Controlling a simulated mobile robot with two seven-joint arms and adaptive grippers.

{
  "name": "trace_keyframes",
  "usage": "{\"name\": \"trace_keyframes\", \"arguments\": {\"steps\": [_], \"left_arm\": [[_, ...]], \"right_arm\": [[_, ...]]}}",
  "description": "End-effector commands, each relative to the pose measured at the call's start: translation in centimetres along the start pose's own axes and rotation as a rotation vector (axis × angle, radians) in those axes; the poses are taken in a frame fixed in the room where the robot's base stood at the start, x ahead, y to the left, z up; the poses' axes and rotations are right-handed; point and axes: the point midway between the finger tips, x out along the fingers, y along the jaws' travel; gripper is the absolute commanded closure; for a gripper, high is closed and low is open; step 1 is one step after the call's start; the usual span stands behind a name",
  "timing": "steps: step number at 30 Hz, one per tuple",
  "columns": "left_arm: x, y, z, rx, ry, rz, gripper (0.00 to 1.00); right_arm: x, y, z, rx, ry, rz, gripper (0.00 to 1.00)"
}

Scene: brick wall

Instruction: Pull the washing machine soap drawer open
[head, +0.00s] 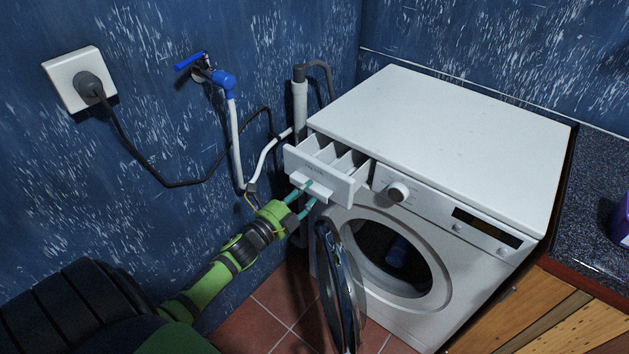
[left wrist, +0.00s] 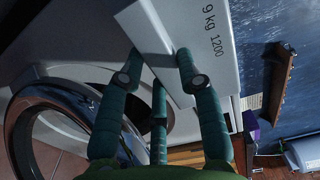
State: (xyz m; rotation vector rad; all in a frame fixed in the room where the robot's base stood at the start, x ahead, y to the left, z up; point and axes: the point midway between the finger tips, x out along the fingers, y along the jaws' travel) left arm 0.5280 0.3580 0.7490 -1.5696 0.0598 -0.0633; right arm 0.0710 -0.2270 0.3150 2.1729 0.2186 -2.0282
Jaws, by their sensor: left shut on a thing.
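The white washing machine (head: 450,130) stands in the corner. Its soap drawer (head: 322,172) sticks out from the upper left of the front, with its inner compartments showing. My left gripper (head: 308,192) is shut on the handle at the drawer front's lower edge. In the left wrist view the drawer front (left wrist: 200,35) carries the print "9 kg 1200", and the green fingers of my left gripper (left wrist: 158,75) reach its edge. My right gripper is in neither view.
The round machine door (head: 340,285) hangs open below the drawer, close to my left arm. A wall socket (head: 78,80), a cable and a blue tap (head: 222,80) with a white hose are on the left wall. A dark countertop (head: 600,200) adjoins the machine's right side.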

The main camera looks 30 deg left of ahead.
Motion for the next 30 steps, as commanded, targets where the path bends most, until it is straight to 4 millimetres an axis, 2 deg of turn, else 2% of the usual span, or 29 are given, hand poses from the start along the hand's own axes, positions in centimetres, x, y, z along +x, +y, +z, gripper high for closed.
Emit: {"name": "trace_keyframes", "arguments": {"steps": [1, 6, 12, 17, 27, 28, 29, 30], "left_arm": [[-1.4, 0.1, 0.0, -0.003, -0.003, 0.011, 1.0], [-5.0, 0.1, 0.0, -0.002, -0.003, 0.01, 1.0], [-8.1, 0.2, 0.0, -0.001, -0.002, 0.008, 1.0], [-9.0, 0.2, -0.1, -0.001, -0.002, 0.007, 1.0], [-9.2, 0.3, -0.1, -0.001, 0.0, 0.008, 1.0], [-9.2, 0.3, -0.1, -0.001, 0.0, 0.008, 0.61], [-9.2, 0.4, -0.1, -0.001, -0.001, 0.008, 0.49], [-9.2, 0.3, -0.1, -0.001, -0.001, 0.008, 0.46]], "right_arm": [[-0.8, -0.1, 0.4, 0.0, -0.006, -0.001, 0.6], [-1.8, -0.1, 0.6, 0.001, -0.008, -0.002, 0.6], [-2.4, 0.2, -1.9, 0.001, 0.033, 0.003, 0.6], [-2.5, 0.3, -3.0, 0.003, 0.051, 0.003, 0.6], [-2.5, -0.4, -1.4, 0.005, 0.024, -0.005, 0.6], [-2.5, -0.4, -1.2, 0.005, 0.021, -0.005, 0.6], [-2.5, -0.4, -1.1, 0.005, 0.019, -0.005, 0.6], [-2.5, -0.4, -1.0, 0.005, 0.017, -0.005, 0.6]]}}
